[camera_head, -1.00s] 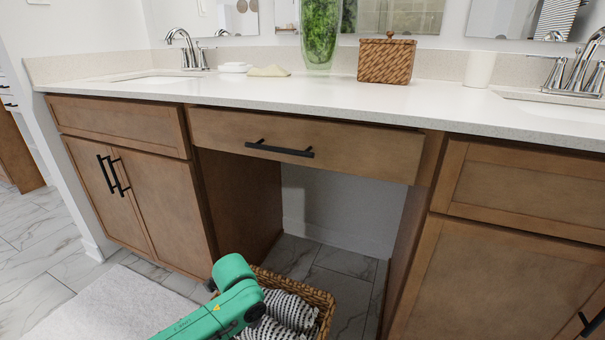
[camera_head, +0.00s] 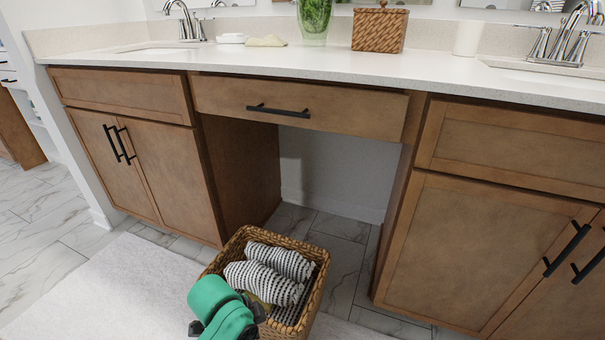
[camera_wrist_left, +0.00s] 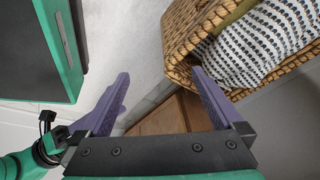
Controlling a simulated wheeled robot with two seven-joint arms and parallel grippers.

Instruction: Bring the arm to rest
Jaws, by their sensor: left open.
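My left arm (camera_head: 215,308) is green and comes in at the bottom edge of the head view, in front of the near left side of a wicker basket. Its gripper is not clearly visible there. In the left wrist view my left gripper (camera_wrist_left: 161,74) has two purple fingers spread wide apart with nothing between them. The wicker basket (camera_wrist_left: 180,42) is beyond and beside the right finger. My right gripper is in neither view.
The wicker basket (camera_head: 308,308) on the floor holds striped rolled towels (camera_head: 268,276). A pale rug (camera_head: 110,295) lies left of it. Behind stands a wooden vanity (camera_head: 300,107) with an open knee space. A lidded woven box (camera_head: 380,30) and a white cup (camera_head: 467,38) stand on the counter.

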